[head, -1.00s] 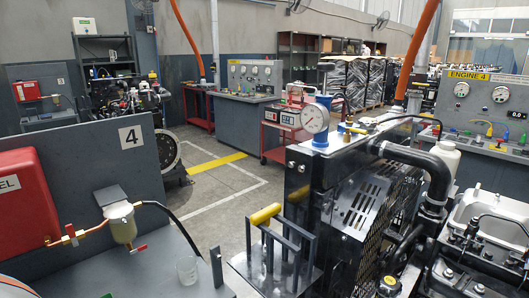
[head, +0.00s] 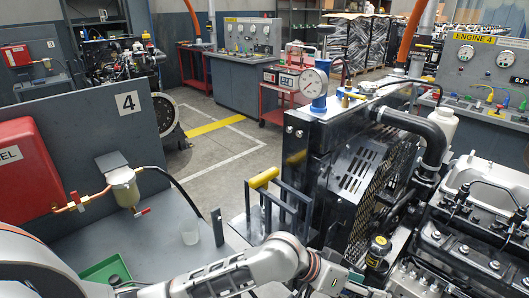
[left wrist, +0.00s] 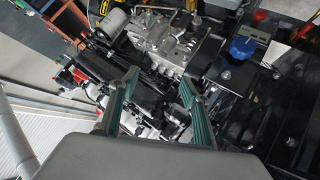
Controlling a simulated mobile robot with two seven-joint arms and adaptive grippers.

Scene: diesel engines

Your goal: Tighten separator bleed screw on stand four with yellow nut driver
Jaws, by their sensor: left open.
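The yellow nut driver (head: 264,178) shows as a yellow handle at the top of a black rack, left of the black engine guard. The separator (head: 123,188), a cream bowl, hangs under a dark bracket on the grey panel marked 4. In the left wrist view my left gripper (left wrist: 158,76) is open and empty above engine parts. My right gripper is not in view.
A red box (head: 28,165) is on the panel's left. A clear cup (head: 189,232) and a green tray (head: 92,275) are on the grey bench. The engine with its black guard (head: 345,165) and gauge (head: 314,84) fills the right. Open floor lies behind.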

